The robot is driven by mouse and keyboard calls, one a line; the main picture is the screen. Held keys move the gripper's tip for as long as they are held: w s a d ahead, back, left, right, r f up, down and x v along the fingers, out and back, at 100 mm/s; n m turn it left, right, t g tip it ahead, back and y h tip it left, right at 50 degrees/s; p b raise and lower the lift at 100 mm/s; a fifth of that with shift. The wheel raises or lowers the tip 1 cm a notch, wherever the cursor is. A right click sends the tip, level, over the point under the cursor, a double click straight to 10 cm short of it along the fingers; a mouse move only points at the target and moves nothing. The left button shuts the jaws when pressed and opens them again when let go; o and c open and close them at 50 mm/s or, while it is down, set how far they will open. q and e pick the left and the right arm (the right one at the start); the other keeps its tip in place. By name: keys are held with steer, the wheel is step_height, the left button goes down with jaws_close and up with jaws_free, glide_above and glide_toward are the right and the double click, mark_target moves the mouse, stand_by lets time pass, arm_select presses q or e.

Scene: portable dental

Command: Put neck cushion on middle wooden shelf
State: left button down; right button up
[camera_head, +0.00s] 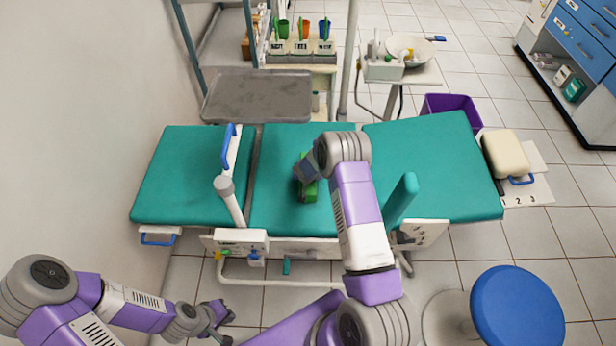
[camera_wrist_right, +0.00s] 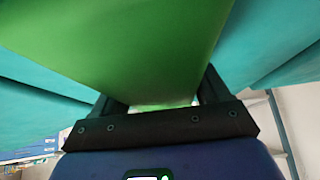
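A small green cushion (camera_head: 310,192), which I take for the neck cushion, is at the middle section of the teal dental bed. My right gripper (camera_head: 307,173) is over it, pointing down. In the right wrist view, the green cushion (camera_wrist_right: 140,45) fills the space between the two black fingers (camera_wrist_right: 160,103) and seems to meet both. Whether it still touches the bed is unclear. My left gripper (camera_head: 226,324) is low at the left, empty, with its fingers apart. I cannot make out a middle wooden shelf clearly; only a brown wooden piece (camera_head: 247,46) shows at the back.
The teal bed (camera_head: 190,180) spans the middle, with an upright blue-handled arm (camera_head: 230,165) and a teal armrest (camera_head: 401,198). A metal tray (camera_head: 257,96) stands behind it. A cream cushion (camera_head: 505,154) and purple bin (camera_head: 455,104) are right; a blue stool (camera_head: 517,305) is front right.

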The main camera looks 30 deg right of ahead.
steer(key=c, duration=0.4)
step_height(320, 180, up, 10)
steer(key=p, duration=0.3)
steer(key=shift+a+r, duration=0.25)
steer(key=shift+r, duration=0.1)
steer(key=s+a+r+n+y, duration=0.1)
steer(key=s+a+r+n, duration=0.1)
steer(key=s+a+r, duration=0.2)
steer(key=s+a+r+n+y+p, duration=0.1)
steer(key=s+a+r+n, duration=0.1)
steer(key=s+a+r, duration=0.3)
steer(key=s+a+r+n+t+y+p, duration=0.1)
steer(key=s+a+r+n, duration=0.1)
steer(key=s+a+r, duration=0.3)
steer(key=shift+a+r, duration=1.5)
steer(key=shift+a, duration=0.2)
